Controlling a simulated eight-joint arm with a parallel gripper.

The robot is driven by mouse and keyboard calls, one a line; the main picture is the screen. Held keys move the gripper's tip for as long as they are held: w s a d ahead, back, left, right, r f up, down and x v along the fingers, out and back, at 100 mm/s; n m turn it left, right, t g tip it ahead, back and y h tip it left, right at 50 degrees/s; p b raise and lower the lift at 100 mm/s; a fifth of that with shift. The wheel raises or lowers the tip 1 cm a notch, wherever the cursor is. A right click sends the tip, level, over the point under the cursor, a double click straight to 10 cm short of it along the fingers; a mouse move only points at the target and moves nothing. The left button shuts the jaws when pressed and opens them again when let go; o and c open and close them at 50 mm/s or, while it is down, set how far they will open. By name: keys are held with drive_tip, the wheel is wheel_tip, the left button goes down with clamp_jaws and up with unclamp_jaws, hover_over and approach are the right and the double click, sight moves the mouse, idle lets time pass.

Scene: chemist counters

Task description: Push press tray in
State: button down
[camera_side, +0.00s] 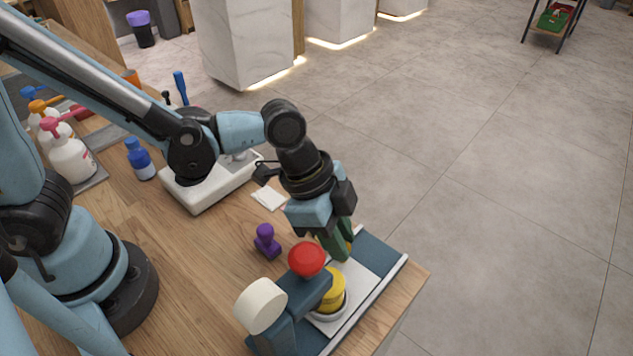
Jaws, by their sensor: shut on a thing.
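The press (288,300) stands at the counter's front right corner. It has a dark blue frame, a red knob (307,259) on top and a cream round wheel (261,306) at its left. A yellow cylinder (334,285) sits under its head. The light press tray (352,316) lies flat on the blue base below, partly hidden by the press head and my fingers. My gripper (336,245), with green fingers, points down at the tray's far end. It is shut on a small yellow piece (349,246) there, mostly hidden by the fingers.
A purple stamp-like object (267,241) stands left of my gripper. A white device (212,181), a blue bottle (140,159) and white pump bottles (69,155) stand further back. The counter's right edge runs close beside the press base. Bare wood lies left of the press.

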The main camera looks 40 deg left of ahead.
drive_tip(key=shift+s, duration=0.25)
drive_tip(key=c, duration=1)
unclamp_jaws()
drive_tip(key=shift+r, duration=0.15)
drive_tip(key=shift+v, duration=5.95)
